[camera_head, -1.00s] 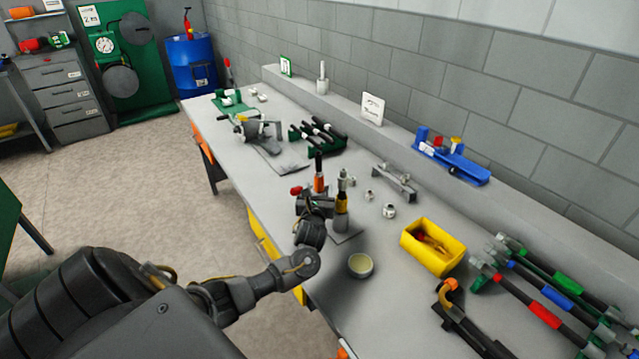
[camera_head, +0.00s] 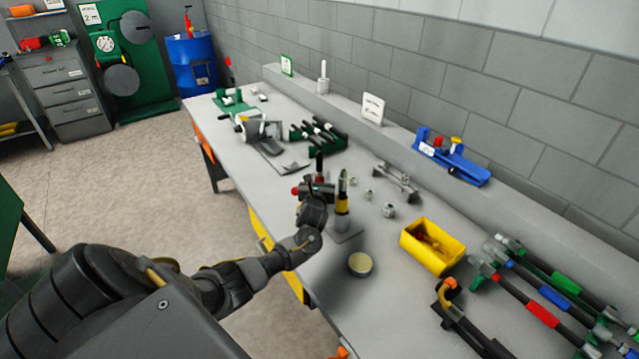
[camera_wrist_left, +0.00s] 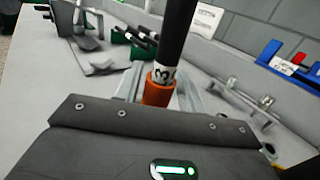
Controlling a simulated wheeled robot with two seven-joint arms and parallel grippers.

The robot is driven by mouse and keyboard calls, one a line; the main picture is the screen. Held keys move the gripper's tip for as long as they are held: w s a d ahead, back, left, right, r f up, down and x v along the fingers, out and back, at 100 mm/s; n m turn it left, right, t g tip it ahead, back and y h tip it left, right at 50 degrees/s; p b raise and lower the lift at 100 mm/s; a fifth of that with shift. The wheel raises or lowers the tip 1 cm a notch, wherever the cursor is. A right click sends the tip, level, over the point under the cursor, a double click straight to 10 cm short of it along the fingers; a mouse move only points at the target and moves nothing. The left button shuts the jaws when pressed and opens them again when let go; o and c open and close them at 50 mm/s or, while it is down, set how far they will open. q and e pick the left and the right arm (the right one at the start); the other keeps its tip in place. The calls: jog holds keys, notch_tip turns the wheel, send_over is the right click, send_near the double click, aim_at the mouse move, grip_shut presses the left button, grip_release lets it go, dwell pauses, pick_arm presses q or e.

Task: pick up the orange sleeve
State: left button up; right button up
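The orange sleeve (camera_wrist_left: 159,88) sits low on an upright black handle (camera_wrist_left: 181,30), under a white band with dark print, in the left wrist view. In the head view the black handle (camera_head: 320,163) rises behind my left gripper (camera_head: 322,190), which hides most of the sleeve. My left gripper is at the sleeve's height. In the wrist view, grey finger-like bars lie on both sides of the sleeve; whether they press on it is not clear. My right gripper is not in view.
An upright tool with a yellow band (camera_head: 342,203) stands close to the right of my left gripper. A red knob (camera_head: 296,191) is just left. A round tin (camera_head: 360,264), a yellow bin (camera_head: 432,246) and long-handled crimpers (camera_head: 541,313) lie nearer on the bench.

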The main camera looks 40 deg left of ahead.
pick_arm(q)
jog(key=c, duration=0.6)
jog(key=shift+r, duration=0.15)
notch_tip(320, 180, up, 18)
jog(key=shift+f+b, duration=0.1)
jog(key=shift+b, duration=0.7)
